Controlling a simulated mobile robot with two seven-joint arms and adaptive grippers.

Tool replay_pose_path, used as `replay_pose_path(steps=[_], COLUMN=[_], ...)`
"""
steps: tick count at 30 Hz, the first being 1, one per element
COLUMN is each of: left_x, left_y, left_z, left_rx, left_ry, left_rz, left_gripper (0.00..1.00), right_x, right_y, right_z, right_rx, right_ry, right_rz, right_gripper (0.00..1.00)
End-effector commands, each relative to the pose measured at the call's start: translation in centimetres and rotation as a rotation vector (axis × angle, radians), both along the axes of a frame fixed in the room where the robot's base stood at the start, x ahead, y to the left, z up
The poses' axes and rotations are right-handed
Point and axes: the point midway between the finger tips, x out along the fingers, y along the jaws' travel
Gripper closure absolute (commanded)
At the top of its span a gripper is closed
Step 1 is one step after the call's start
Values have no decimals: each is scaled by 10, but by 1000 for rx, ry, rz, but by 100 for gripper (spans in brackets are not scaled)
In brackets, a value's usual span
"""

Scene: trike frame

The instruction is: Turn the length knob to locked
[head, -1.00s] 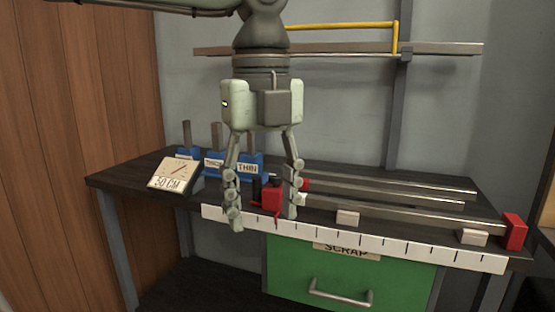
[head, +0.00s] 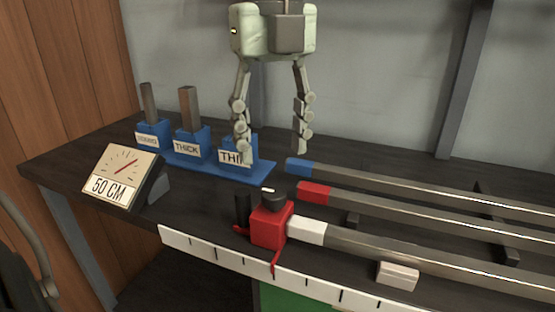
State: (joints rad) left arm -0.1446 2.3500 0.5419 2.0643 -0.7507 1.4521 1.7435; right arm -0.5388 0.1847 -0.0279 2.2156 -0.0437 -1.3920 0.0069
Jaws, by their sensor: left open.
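A red stop block (head: 268,226) stands at the front edge of the bench, behind the white ruler strip (head: 215,253). A black round knob (head: 273,200) with a small white mark sits on top of the block. I cannot tell whether this mark means locked. A thin red pointer hangs from the block over the ruler. My left gripper (head: 271,155) points down with its fingers spread and nothing between them. In the picture it is above the knob and apart from it. My right gripper is not in view.
A dial sign reading 50 CM (head: 122,176) stands at the left. Blue holders with labels, one reading THICK (head: 190,146), stand behind it. Long metal bars (head: 420,190) with blue, red and white ends lie to the right. A pale block (head: 398,275) sits near the front edge.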

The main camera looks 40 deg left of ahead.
Motion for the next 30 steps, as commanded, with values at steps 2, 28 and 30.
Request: replay_pose_path(steps=[2, 28, 30], left_x=[0, 0, 0], left_y=[0, 0, 0], left_z=[0, -78, -78], left_rx=[0, -1, -1], left_ry=[0, -2, -2], left_rz=[-1, 1, 1], left_gripper=[47, 47, 47], right_x=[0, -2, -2], right_y=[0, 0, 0], right_z=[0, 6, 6], right_rx=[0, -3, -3], right_ry=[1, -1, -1], right_rz=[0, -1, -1], right_gripper=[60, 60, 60])
